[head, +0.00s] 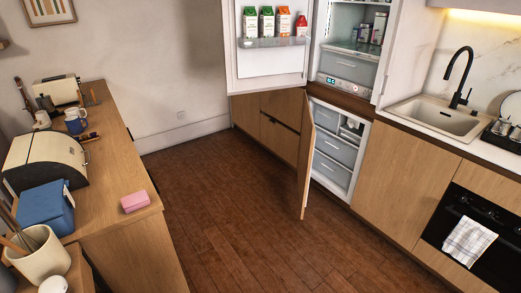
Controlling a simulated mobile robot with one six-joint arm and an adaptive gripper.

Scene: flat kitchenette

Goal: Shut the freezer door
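The freezer door (305,163) is a wood-fronted panel below the fridge. It stands open, swung out into the room and seen nearly edge-on. Behind it to the right is the open freezer compartment (347,190), white inside with several grey drawers (334,146). The door hides the compartment's left edge. My gripper is not in view.
The fridge door (270,77) above is also open, with several cartons and a red bottle on its shelf. The wooden floor (230,220) before the freezer is clear. A cluttered wooden counter (115,180) stands left; a sink (436,118) and oven (475,225) are right.

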